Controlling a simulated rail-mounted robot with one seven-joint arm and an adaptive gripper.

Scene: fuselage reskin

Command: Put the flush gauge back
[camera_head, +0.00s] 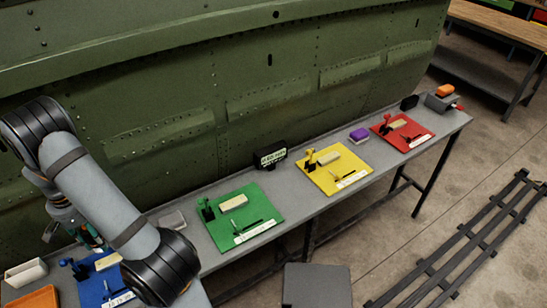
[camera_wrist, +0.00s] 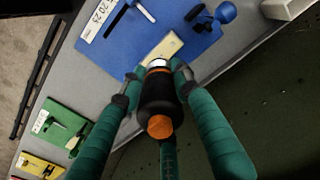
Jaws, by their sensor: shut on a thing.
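My gripper (camera_wrist: 160,72) has green fingers and is shut on a black cylindrical tool (camera_wrist: 158,100) with an orange end and a pale metallic band. It may be the flush gauge; its far tip is hidden. The tool is over the blue mat (camera_wrist: 185,50), near a tan block (camera_wrist: 166,46); I cannot tell if it touches. The mat also bears a blue stand (camera_wrist: 215,16), a white-and-black tool (camera_wrist: 125,14), a dark slim mark and a white label (camera_wrist: 101,20). In the head view the blue mat (camera_head: 88,290) is partly hidden by my arm, and the held tool is not clear.
Along the grey bench are green (camera_head: 268,212), yellow (camera_head: 357,163) and red (camera_head: 419,131) mats with similar items. A white bin (camera_head: 25,273) and orange tray (camera_head: 34,298) are at left. The green fuselage (camera_head: 200,100) rises behind.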

